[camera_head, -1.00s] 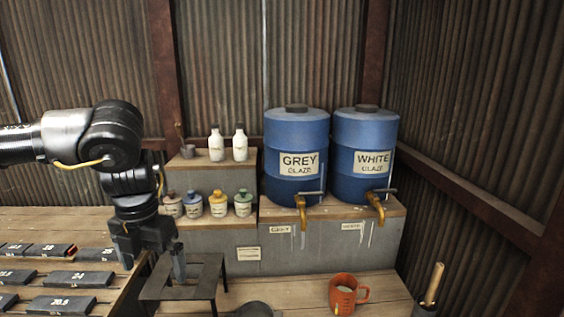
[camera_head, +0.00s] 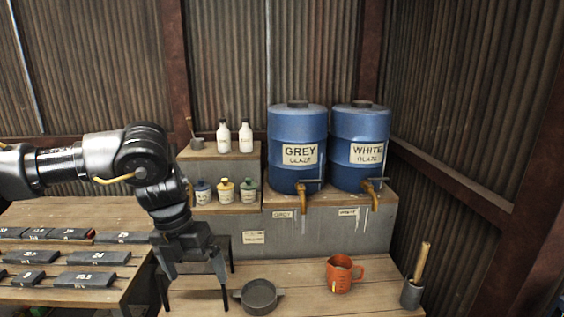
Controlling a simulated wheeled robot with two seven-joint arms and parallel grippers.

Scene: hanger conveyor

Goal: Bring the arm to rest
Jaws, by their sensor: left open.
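My left arm comes in from the left, and its black gripper (camera_head: 193,268) points down with its two fingers spread apart. Nothing shows between the fingers. The gripper is in front of a small black stand (camera_head: 232,252), which it mostly hides; only parts of the stand's legs and edge show. I cannot tell whether the fingers touch the stand. My right gripper is not in view.
A dark round dish (camera_head: 260,297), an orange jug (camera_head: 343,274) and a grey pot with a stick (camera_head: 412,294) stand on the lower bench. Blue grey-glaze (camera_head: 297,125) and white-glaze (camera_head: 358,125) barrels stand behind. Labelled dark blocks (camera_head: 92,258) lie at left.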

